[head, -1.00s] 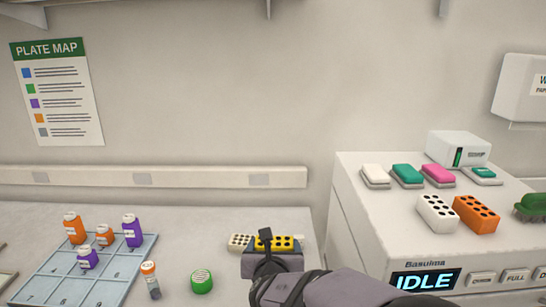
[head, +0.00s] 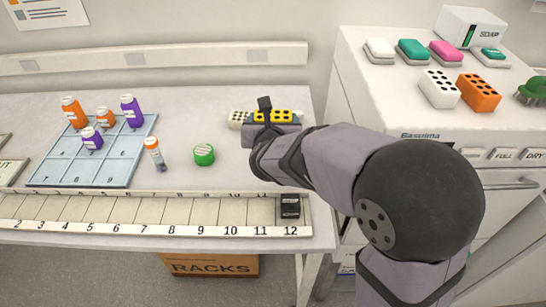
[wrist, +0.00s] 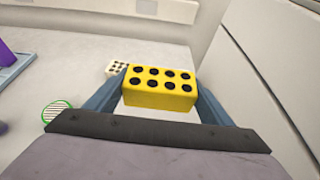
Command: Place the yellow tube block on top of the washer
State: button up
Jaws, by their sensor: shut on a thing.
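The yellow tube block (head: 284,116) has rows of dark holes in its top. In the wrist view the yellow block (wrist: 158,92) sits between the two blue-grey fingers of my gripper (wrist: 160,95), which is shut on it. In the head view my gripper (head: 272,122) is over the bench near its right end, and part of the block is hidden behind it. The washer (head: 380,100) is the white machine at the right. On its top stand a white tube block (head: 439,88) and an orange tube block (head: 478,92).
A white block (head: 238,119) lies on the bench close to the held block. Brushes or sponges, including a pink one (head: 445,52), and a white box (head: 472,27) occupy the washer's back. A blue tray (head: 60,173) with bottles and a green-capped item (head: 204,154) are left on the bench.

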notch_tip(320, 180, down, 2)
jog(key=shift+f+b, duration=0.2)
jog(key=shift+b, duration=0.45)
jog(key=shift+f+b, duration=0.3)
jog(key=shift+f, duration=4.4)
jog(key=shift+f+b, duration=0.3)
jog(key=shift+b, duration=0.2)
jog(key=o, duration=1.1)
jog(key=shift+o, duration=0.2)
jog(key=shift+r+p, duration=0.15)
jog(key=shift+p, duration=0.4)
